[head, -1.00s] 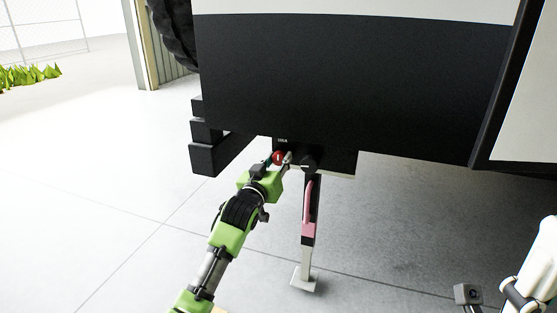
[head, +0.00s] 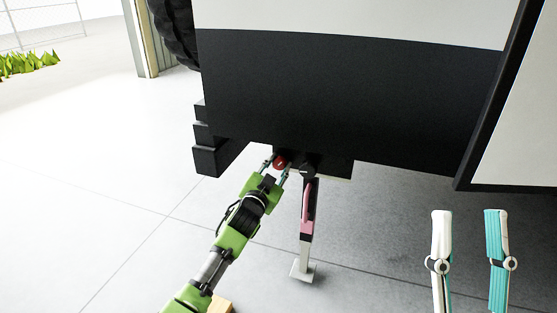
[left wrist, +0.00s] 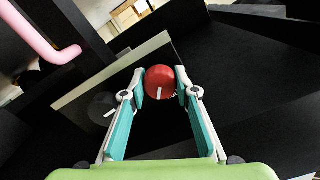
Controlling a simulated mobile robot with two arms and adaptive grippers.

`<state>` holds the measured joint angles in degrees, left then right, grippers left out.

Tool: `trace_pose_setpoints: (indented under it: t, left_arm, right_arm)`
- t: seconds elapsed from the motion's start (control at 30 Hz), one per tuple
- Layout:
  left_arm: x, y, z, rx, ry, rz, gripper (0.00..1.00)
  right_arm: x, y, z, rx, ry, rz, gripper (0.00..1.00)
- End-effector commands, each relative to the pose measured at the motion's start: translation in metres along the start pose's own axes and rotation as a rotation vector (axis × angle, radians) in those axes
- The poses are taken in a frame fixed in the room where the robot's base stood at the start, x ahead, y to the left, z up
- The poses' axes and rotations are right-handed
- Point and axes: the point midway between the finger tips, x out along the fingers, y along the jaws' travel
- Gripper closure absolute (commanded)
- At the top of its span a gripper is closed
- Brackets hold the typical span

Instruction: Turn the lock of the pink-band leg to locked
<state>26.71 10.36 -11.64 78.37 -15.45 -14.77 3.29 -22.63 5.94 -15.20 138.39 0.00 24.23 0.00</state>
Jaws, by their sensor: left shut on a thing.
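The pink-band leg (head: 307,227) stands upright under the dark chassis, its foot on the floor. A pink rod shows on it, also at top left in the left wrist view (left wrist: 48,48). A red round lock knob (head: 279,163) with a white mark sits on the chassis plate left of the leg's top; it also shows in the left wrist view (left wrist: 159,83). My left gripper (head: 277,170) is shut on the red knob, one finger on each side. My right gripper (head: 469,213) is open and empty at the lower right, apart from the leg.
A black round knob (head: 308,169) with a white mark sits right of the red one, near the leg's top; the left wrist view shows it too (left wrist: 103,107). Black steps (head: 209,150) jut out at left. A wooden block (head: 220,304) lies on the floor. The floor at left is clear.

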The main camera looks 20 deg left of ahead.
Motion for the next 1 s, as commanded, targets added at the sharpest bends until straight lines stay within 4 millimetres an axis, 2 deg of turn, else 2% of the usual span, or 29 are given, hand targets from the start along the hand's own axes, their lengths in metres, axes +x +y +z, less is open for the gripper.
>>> trace_pose_setpoints:
  t: [0.17, 0.3, 0.5, 0.7, 1.0]
  left_arm:
    - [0.000, 0.000, -0.001, 0.129, -0.002, 0.002, 0.94]
    - [0.000, -0.001, -0.001, 0.250, -0.003, 0.002, 0.94]
    - [0.000, -0.001, -0.001, 0.440, -0.002, 0.002, 0.94]
    - [0.000, 0.000, 0.000, 0.620, -0.002, 0.002, 0.94]
    - [0.000, 0.000, 0.000, 0.822, -0.001, 0.001, 0.94]
  right_arm:
    - [-0.002, 0.005, 0.047, -0.012, -0.233, 0.009, 0.60]
    - [-0.013, 0.010, 0.082, -0.019, -0.409, 0.017, 0.60]
    - [-0.036, 0.016, 0.119, -0.027, -0.615, 0.028, 0.60]
    - [-0.056, 0.020, 0.140, -0.031, -0.747, 0.035, 0.60]
    - [-0.073, 0.023, 0.154, -0.033, -0.850, 0.042, 0.60]
